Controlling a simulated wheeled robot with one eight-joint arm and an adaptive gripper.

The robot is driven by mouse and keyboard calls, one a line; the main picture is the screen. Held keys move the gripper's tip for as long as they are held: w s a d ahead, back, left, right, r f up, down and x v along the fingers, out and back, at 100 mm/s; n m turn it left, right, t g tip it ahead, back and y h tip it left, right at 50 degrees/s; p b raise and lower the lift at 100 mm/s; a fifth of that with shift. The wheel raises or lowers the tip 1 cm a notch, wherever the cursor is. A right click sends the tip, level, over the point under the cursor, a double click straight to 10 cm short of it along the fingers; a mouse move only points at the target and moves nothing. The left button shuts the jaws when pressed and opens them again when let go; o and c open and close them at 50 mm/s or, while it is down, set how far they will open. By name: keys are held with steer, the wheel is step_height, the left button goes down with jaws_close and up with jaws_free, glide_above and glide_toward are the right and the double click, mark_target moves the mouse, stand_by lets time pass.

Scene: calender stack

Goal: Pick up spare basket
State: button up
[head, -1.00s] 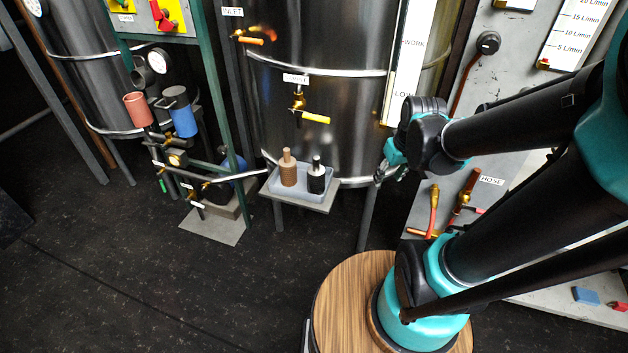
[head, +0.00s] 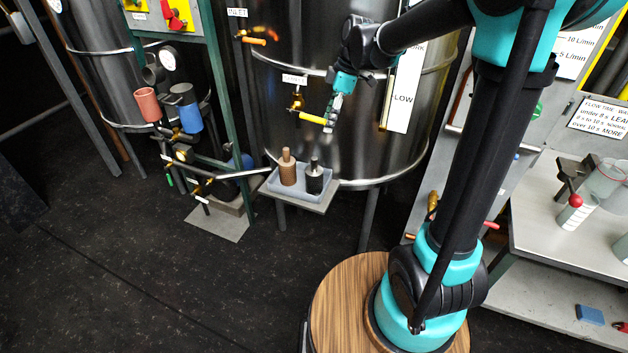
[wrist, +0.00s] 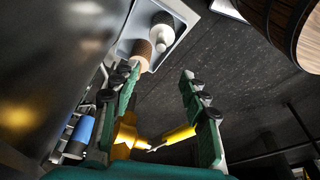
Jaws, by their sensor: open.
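A brown cylinder with a narrow knob (head: 287,168) and a dark cylinder with a grey knob (head: 314,177) stand upright in a shallow grey tray (head: 299,197). I cannot tell for sure which is the spare basket. My gripper (head: 333,117) is open in front of the steel tank, above and slightly right of the tray, beside a yellow-handled valve (head: 311,118). In the wrist view that yellow handle (wrist: 180,135) shows between the open fingers of my gripper (wrist: 160,78).
The tray sits on a small shelf against the tank (head: 275,90). A red cup (head: 147,104) and a blue cup (head: 188,117) are on pipework at left. A bench (head: 540,225) with jugs stands at right. Dark floor in front of the shelf is free.

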mark_target(316, 158)
steer(key=x, duration=1.1)
steer(key=shift+w+a+f, duration=0.1)
steer(key=shift+a, duration=0.05)
steer(key=shift+x, duration=3.05)
steer(key=shift+c, duration=0.4)
jaws_close()
